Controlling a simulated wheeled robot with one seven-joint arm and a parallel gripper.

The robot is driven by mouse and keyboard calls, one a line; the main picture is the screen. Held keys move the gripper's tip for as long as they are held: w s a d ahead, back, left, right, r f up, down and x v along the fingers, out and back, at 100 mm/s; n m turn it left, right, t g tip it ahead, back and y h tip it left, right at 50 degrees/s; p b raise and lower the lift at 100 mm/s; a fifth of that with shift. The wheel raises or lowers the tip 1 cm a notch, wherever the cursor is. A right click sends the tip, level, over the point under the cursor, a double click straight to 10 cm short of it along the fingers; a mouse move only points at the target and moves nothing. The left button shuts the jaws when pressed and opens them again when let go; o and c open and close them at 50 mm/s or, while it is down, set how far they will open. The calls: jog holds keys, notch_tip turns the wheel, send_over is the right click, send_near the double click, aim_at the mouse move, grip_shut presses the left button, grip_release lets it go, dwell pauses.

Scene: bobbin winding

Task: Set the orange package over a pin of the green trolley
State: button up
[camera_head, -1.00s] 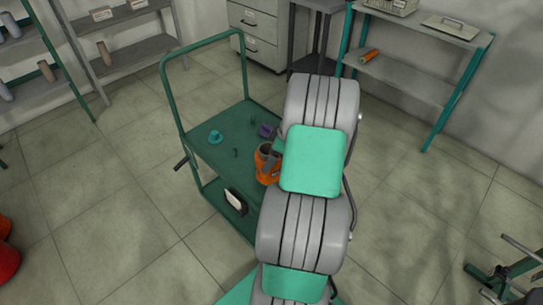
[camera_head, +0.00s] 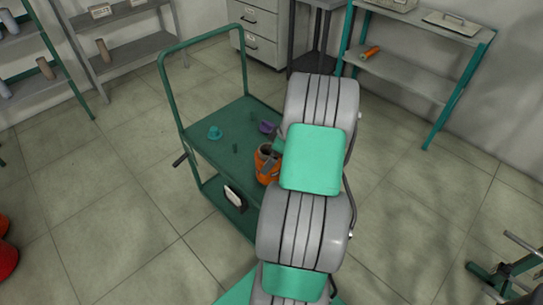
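The orange package (camera_head: 265,171) is a spool with a dark hollow top. It shows just left of my arm, over the right part of the green trolley's deck (camera_head: 218,151). My gripper (camera_head: 268,165) is mostly hidden behind my arm. A grey finger lies across the package's top, and the package keeps its place against the arm, so the gripper appears shut on it. I cannot tell the gap between package and deck. A short dark pin (camera_head: 235,149) stands on the deck, left of the package. Other pins may be hidden by my arm.
A teal piece (camera_head: 215,132) and a purple piece (camera_head: 267,127) sit on the deck. The trolley's tall handle frame (camera_head: 203,42) rises at its far left. A shelf rack (camera_head: 405,75) stands at the back right, drawers (camera_head: 258,20) behind. The floor left of the trolley is clear.

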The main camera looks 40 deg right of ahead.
jog(key=shift+v, duration=3.9)
